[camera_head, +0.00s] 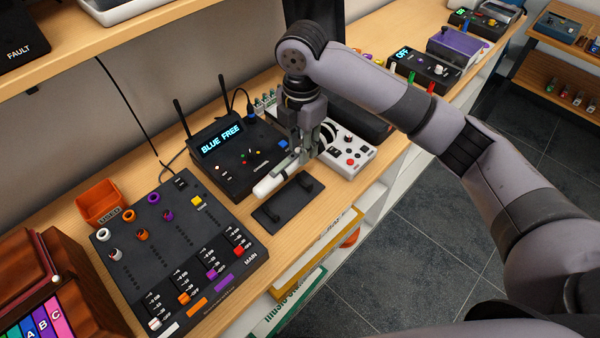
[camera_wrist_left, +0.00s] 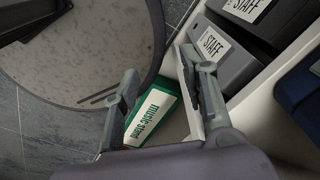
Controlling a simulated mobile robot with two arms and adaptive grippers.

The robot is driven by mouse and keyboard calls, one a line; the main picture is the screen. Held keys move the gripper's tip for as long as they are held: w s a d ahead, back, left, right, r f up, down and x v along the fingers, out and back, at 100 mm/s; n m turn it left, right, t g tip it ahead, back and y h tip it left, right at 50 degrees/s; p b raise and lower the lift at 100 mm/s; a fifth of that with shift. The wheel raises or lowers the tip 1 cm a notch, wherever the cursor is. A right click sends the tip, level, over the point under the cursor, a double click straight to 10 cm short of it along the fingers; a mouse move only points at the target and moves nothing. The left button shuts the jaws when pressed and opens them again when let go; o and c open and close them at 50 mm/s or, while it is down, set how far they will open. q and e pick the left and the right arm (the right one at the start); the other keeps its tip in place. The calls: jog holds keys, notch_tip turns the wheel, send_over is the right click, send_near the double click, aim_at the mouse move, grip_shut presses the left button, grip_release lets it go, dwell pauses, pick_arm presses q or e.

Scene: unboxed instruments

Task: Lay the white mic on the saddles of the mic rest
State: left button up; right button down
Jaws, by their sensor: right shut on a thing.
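The white mic (camera_head: 271,183) is held by my right gripper (camera_head: 308,153), which is shut on its rear part. The mic's thick white end points to the lower left in the head view. The black mic rest (camera_head: 287,205) stands on the wooden bench just in front of the mic. Its saddles show in part near the mic; whether the mic touches them I cannot tell. My left gripper (camera_wrist_left: 165,98) shows only in the left wrist view. Its fingers are apart, with nothing seen between them, and it is down by the shelves under the bench.
A black receiver (camera_head: 237,157) reading BLUE FREE stands behind the rest. A black mixer (camera_head: 180,250) is to its left, with an orange bin (camera_head: 101,202) behind. A white device (camera_head: 346,153) stands to the right. The bench edge is close in front of the rest.

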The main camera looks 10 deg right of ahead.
jog(key=f, duration=0.4)
jog(key=shift+w+f+p, duration=0.25)
jog(key=shift+w+p, duration=0.05)
jog(key=shift+p, duration=0.05)
notch_tip(320, 180, down, 7)
jog(key=shift+r+p, duration=0.1)
jog(key=shift+p, duration=0.55)
pick_arm(q)
jog(key=w+r, duration=0.1)
jog(key=r, duration=0.1)
jog(key=shift+w+d+r, duration=0.1)
jog(key=shift+w+r, duration=0.2)
jog(key=shift+w, duration=0.1)
pick_arm(e)
jog(key=c, duration=1.7)
grip_release()
jog(key=shift+f, duration=0.2)
jog(key=o, duration=0.4)
pick_arm(q)
jog(key=shift+w, duration=0.5)
